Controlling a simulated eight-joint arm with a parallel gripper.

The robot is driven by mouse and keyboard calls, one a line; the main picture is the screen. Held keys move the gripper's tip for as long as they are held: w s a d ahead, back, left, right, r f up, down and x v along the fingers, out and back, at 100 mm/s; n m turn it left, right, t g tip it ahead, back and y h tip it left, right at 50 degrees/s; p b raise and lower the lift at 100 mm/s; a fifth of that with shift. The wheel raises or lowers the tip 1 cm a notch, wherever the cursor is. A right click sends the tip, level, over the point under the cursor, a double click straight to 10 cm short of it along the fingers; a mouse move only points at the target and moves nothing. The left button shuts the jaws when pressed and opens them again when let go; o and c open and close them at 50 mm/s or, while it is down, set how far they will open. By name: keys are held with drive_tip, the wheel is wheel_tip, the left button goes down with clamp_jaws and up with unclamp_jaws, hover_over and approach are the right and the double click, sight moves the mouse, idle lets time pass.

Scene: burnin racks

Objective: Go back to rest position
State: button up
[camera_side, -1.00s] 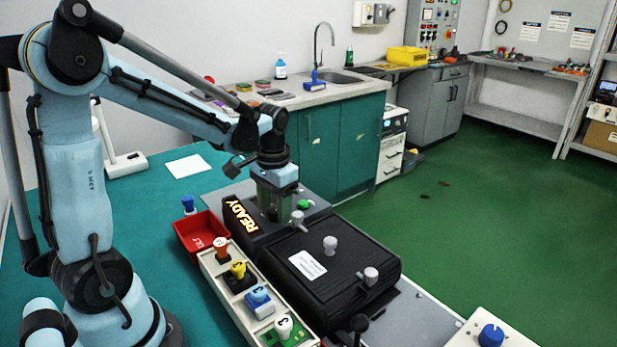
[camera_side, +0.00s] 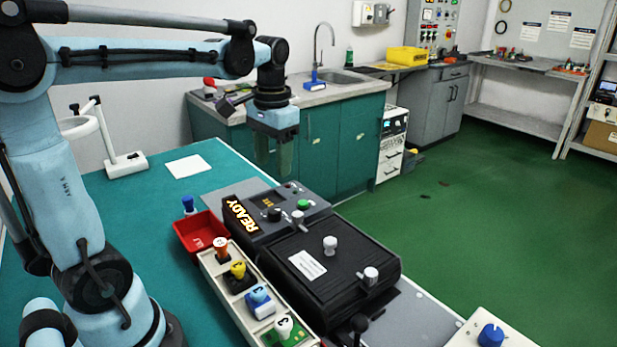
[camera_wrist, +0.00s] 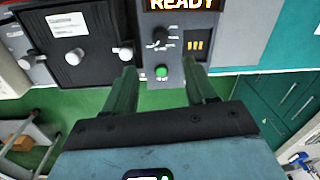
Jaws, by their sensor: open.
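My gripper (camera_side: 273,160) hangs pointing down in the side view, above the back end of the black machine with the lit READY sign (camera_side: 241,215). It is clear of the panel. In the wrist view my gripper (camera_wrist: 165,88) shows two green fingers spread apart with nothing between them. The green button (camera_wrist: 162,72) appears between the fingers there, and it also shows in the side view (camera_side: 303,204). A dark knob (camera_side: 275,214) and a small orange display (camera_wrist: 196,45) sit on the same panel.
The black lidded box (camera_side: 330,270) with white knobs lies in front of the panel. A rack (camera_side: 216,279) of coloured-handled pieces and a red bin (camera_side: 201,234) stand left of it. A white lamp (camera_side: 126,164) stands behind. Air around my gripper is free.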

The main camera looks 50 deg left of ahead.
drive_tip(key=shift+r, duration=0.25)
drive_tip(key=s+d+f+t, duration=0.1)
drive_tip(key=d+t, duration=0.1)
drive_tip(key=d, duration=0.1)
drive_tip(key=s+d+f+m+t, duration=0.1)
drive_tip(key=s+d+f+t, duration=0.1)
drive_tip(key=d, duration=0.1)
drive_tip(key=s+d+f+t, duration=0.1)
drive_tip(key=d+f+t, duration=0.1)
drive_tip(key=d, duration=0.2)
drive_tip(key=shift+s+f+m+t, duration=0.2)
drive_tip(key=shift+s+m+t, duration=0.05)
drive_tip(key=shift+m+t, duration=0.05)
drive_tip(key=shift+s+d+f+t+h, duration=0.15)
drive_tip(key=shift+d+f+t+h, duration=0.15)
idle(0.4)
